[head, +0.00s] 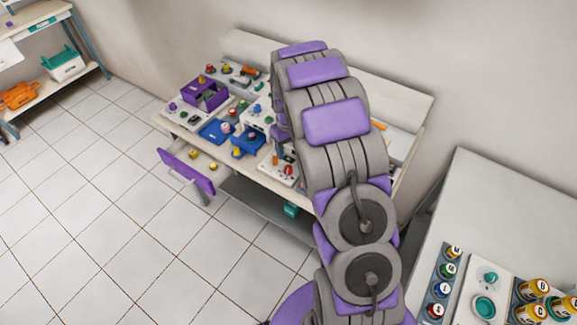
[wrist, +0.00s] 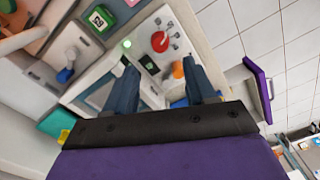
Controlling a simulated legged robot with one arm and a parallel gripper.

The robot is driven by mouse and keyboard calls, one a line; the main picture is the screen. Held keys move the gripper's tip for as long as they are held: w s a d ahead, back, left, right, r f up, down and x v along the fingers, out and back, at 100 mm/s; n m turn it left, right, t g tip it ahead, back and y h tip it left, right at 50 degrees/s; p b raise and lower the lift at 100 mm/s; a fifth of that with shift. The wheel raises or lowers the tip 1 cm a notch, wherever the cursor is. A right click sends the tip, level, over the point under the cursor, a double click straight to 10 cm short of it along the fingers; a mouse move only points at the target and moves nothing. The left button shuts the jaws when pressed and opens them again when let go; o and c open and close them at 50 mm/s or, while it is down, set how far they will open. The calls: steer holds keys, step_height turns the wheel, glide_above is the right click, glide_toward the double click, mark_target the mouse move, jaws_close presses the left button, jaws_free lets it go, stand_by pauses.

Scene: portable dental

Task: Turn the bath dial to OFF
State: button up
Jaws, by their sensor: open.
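A red round dial (wrist: 160,41) sits on a pale panel in the upper middle of the wrist view, with several dark marks around it. It looks like the bath dial, but its lettering and pointer are too small to read. A lit green lamp (wrist: 127,43) and a small dark display (wrist: 150,64) are beside it. My gripper (wrist: 158,64) is open and empty, its two dark fingers apart, with the dial showing beyond the tips in the picture. In the head view a red knob (head: 289,169) shows on the bench's front right; my arm hides the gripper there.
An orange knob (wrist: 178,69) shows close to one finger. The bench (head: 236,176) is crowded, with a purple-fronted drawer (head: 187,171) pulled out. A side table (head: 515,205) holds several jars. Tiled floor (head: 110,190) is clear.

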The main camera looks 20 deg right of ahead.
mark_target(288, 167)
step_height(288, 167, down, 8)
steer(key=shift+r+b, duration=0.2)
steer(key=shift+b, duration=0.4)
steer(key=shift+f, duration=0.7)
steer(key=shift+c, duration=0.8)
jaws_close()
